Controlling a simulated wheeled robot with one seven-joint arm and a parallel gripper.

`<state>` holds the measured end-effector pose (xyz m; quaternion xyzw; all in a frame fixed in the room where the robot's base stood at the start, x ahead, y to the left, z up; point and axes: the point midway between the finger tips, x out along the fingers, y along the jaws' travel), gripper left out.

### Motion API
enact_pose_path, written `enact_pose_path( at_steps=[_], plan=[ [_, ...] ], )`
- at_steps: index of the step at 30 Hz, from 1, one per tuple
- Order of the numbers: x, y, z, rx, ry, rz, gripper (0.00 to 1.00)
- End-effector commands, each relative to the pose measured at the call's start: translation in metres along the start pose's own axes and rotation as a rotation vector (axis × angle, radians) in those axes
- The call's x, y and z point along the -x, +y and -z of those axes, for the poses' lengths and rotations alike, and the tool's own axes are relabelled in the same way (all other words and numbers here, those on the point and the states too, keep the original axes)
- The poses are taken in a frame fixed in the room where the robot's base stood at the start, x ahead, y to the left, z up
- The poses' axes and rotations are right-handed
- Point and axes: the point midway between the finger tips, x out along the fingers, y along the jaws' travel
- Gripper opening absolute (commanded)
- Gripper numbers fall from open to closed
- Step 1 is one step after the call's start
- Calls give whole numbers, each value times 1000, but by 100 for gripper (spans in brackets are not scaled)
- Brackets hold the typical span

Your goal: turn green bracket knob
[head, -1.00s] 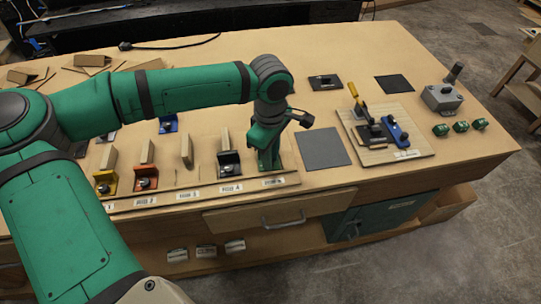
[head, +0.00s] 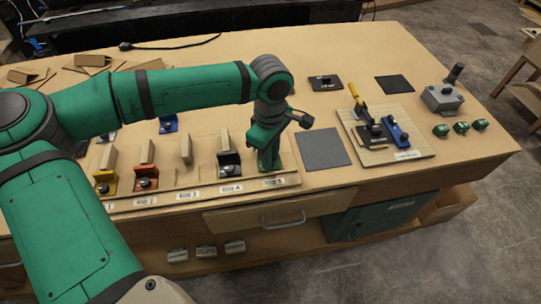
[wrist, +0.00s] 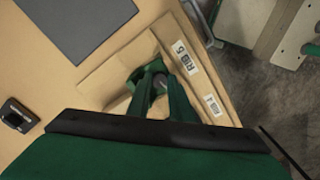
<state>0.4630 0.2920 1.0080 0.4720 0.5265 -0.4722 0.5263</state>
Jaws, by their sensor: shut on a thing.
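The green bracket (wrist: 147,70) stands at the right end of the front row, by a label ending in 5. Its dark round knob (wrist: 160,82) shows partly in the wrist view, between the tips of my gripper (wrist: 156,90). My gripper is shut on the knob. In the head view my gripper (head: 267,158) points down at the bracket and hides most of it, so how far the knob is turned cannot be told.
A black bracket (head: 229,163) stands just left of my gripper, with orange (head: 146,178) and yellow (head: 106,182) ones farther left. A grey mat (head: 324,149) lies free on the right. A wooden board (head: 407,148) with tools lies beyond it.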

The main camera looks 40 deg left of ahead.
Motion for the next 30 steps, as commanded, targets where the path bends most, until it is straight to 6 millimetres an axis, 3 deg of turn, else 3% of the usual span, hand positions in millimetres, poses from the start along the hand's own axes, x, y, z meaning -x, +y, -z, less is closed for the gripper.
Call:
enact_pose_path(
  at_steps=[15,16,17,26,30],
  plan=[
    [0,-1,4,5,8,2,0],
    [0,-1,4,5,8,2,21],
    [0,-1,4,5,7,3,28],
    [1,0,2,2,3,1,28],
    [10,0,2,2,4,-1,28]
  ],
)
